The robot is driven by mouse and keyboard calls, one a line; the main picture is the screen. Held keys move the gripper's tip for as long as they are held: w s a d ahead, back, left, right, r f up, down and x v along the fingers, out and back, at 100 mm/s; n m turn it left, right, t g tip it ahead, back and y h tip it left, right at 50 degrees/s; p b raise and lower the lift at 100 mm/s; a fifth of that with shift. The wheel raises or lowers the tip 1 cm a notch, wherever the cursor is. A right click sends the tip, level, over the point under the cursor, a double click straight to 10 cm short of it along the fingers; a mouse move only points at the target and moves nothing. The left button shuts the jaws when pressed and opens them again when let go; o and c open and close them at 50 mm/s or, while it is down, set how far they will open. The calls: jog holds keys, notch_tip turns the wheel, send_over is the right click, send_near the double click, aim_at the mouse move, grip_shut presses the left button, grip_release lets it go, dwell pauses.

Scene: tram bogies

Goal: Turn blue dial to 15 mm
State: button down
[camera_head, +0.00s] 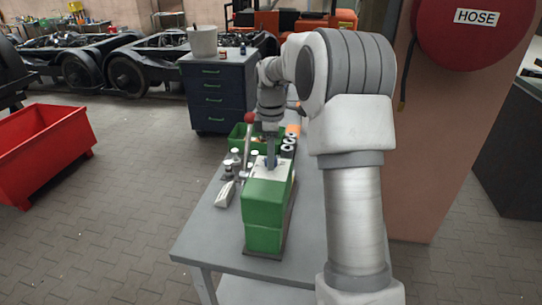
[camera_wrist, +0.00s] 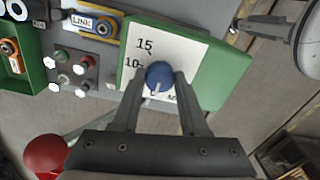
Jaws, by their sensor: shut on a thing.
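The blue dial (camera_wrist: 160,74) sits on a white scale plate (camera_wrist: 190,50) in the wrist view. The plate reads 15 at the upper left of the dial and 10 to its left; other lettering by my right finger is partly hidden. A pale pointer line on the dial faces down in the picture, away from the 15. My gripper (camera_wrist: 160,79) has one finger on each side of the dial and is shut on it. In the head view, my gripper (camera_head: 270,162) reaches down onto the white top of the green machine (camera_head: 264,215); the dial cannot be made out there.
The machine stands on a grey table (camera_head: 215,235). A lever with a red knob (camera_head: 250,118) rises beside it. A red hose reel (camera_head: 475,30) hangs at right.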

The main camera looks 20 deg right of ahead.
jog(key=m, duration=0.3)
jog(key=shift+r+m+p, duration=0.1)
jog(key=shift+m+p, duration=0.2)
jog(key=m, duration=0.3)
jog(key=shift+m, duration=0.3)
jog(key=m+p, duration=0.1)
jog(key=m, duration=0.5)
jog(key=m+p, duration=0.1)
jog(key=m, duration=0.5)
jog(key=shift+m, duration=0.4)
jog(key=m+p, duration=0.1)
jog(key=m, duration=0.5)
jog(key=shift+m, duration=0.4)
jog(key=shift+c, duration=2.1)
grip_release()
